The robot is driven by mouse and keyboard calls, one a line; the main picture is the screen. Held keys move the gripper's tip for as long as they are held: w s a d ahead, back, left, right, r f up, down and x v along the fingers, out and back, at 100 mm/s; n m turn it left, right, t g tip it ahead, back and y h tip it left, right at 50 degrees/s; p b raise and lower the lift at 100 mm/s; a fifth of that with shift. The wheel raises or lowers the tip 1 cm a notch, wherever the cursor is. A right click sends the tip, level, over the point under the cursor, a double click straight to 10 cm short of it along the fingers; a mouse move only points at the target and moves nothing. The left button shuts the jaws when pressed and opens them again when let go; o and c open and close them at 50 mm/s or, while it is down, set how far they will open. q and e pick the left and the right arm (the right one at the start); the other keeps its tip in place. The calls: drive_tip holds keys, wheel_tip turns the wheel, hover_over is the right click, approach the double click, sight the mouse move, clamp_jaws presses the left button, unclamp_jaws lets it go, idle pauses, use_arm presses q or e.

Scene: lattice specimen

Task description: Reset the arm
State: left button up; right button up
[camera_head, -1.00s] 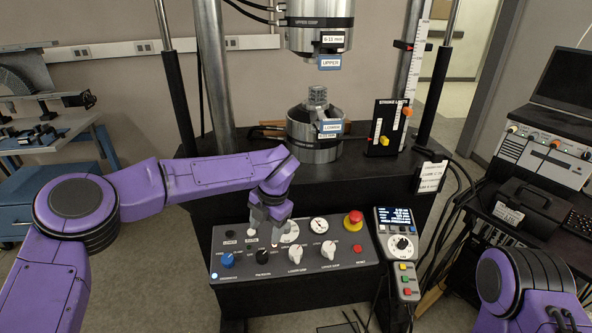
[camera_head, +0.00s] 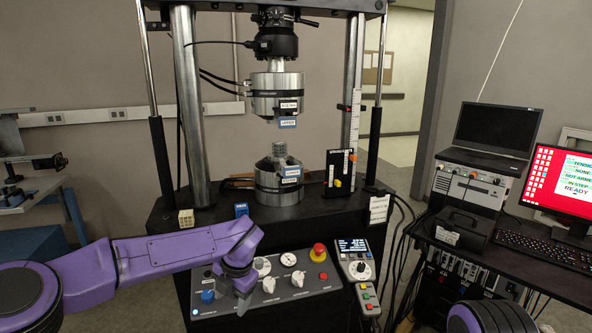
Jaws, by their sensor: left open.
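My left arm comes in from the left, and its gripper (camera_head: 243,296) points down over the control panel (camera_head: 290,303) of the test machine. The gripper appears empty; its fingers cover part of the panel, and whether they touch it I cannot tell. White knobs, a gauge and a red emergency button (camera_head: 318,251) show to its right, a blue knob (camera_head: 207,296) to its left. My right gripper is out of view; only a purple part of my right arm shows at the bottom right.
The lattice specimen (camera_head: 279,150) stands on the lower grip (camera_head: 278,183), below the upper grip (camera_head: 276,90) with a gap between. A handheld controller (camera_head: 358,268) sits right of the panel. A desk at right holds a laptop (camera_head: 497,131), a monitor (camera_head: 566,180) and a keyboard (camera_head: 545,248).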

use_arm(q)
drive_tip(key=s+a+f+m+t, duration=0.1)
drive_tip(key=s+f+m+t, duration=0.1)
drive_tip(key=s+f+m, duration=0.4)
drive_tip(key=s+a+f+m+t+y, duration=0.1)
drive_tip(key=s+a+f+m+t, duration=0.15)
drive_tip(key=f+m, duration=0.45)
drive_tip(key=s+a+f+m+t, duration=0.1)
drive_tip(key=s+f+m+t, duration=0.15)
drive_tip(key=s+f, duration=0.45)
drive_tip(key=s+a+f+m+g, duration=0.1)
drive_tip(key=s+a+f+m, duration=0.1)
drive_tip(key=s, duration=0.5)
drive_tip(key=s+a+f+m+g, duration=0.2)
drive_tip(key=s+a+f+m, duration=0.1)
drive_tip(key=s+a, duration=0.2)
drive_tip(key=s+a+f+m+g, duration=0.2)
drive_tip(key=s+a+f+m, duration=0.1)
drive_tip(key=s, duration=0.7)
drive_tip(key=shift+a, duration=0.25)
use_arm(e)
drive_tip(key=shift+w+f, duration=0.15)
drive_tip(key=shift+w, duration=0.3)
